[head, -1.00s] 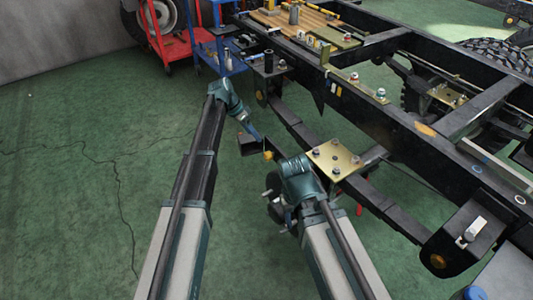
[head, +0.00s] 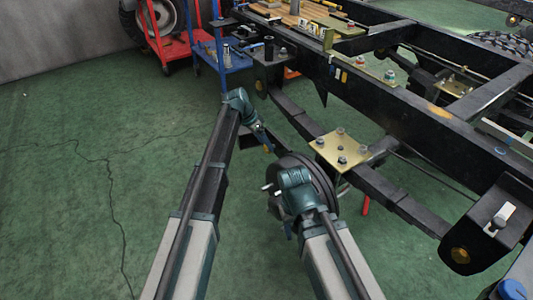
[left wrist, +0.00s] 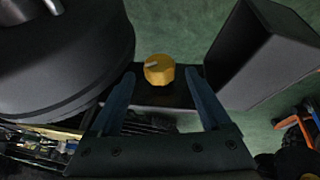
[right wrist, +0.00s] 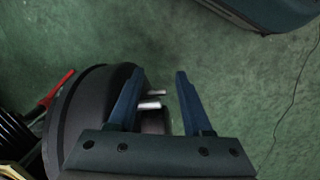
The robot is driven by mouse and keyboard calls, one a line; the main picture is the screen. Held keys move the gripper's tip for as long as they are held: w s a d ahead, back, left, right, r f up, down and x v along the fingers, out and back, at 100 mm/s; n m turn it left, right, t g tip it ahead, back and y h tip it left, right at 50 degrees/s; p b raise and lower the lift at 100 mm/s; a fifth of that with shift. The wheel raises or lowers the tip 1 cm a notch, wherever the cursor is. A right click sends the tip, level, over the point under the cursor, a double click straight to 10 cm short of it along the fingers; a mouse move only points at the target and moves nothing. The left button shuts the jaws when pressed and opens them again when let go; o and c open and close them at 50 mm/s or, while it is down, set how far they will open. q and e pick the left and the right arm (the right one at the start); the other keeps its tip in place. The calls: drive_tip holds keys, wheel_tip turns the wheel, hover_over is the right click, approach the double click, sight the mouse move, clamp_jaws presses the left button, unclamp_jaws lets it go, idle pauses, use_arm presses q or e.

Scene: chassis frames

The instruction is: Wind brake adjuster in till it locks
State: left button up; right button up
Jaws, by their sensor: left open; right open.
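The brake adjuster appears as a yellow knob (left wrist: 158,69) with a pale slot in the left wrist view, mounted on a dark part by a large black brake drum (left wrist: 70,75). My left gripper (left wrist: 160,76) is open, with one finger on each side of the knob and visible gaps at both sides. In the head view the left gripper (head: 264,140) is by the drum's upper left edge, and its tip partly hides the knob. My right gripper (right wrist: 160,73) is open and empty in front of the drum's stud side; silver studs (right wrist: 150,105) show between its fingers.
The black chassis rail (head: 400,105) runs across the right, with a brass plate (head: 342,148) bolted above the axle area. A blue trolley (head: 222,55) and a red trolley (head: 168,48) stand at the back. The green floor (head: 70,180) at left is clear.

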use_arm(q)
drive_tip(key=shift+b+x, duration=0.6)
drive_tip(key=shift+x, duration=0.65)
use_arm(e)
wheel_tip(320, 180, down, 2)
drive_tip(key=shift+f, duration=0.1)
use_arm(q)
drive_tip(key=shift+r, duration=0.1)
drive_tip(key=shift+c, duration=0.2)
clamp_jaws()
drive_tip(key=shift+s, duration=0.15)
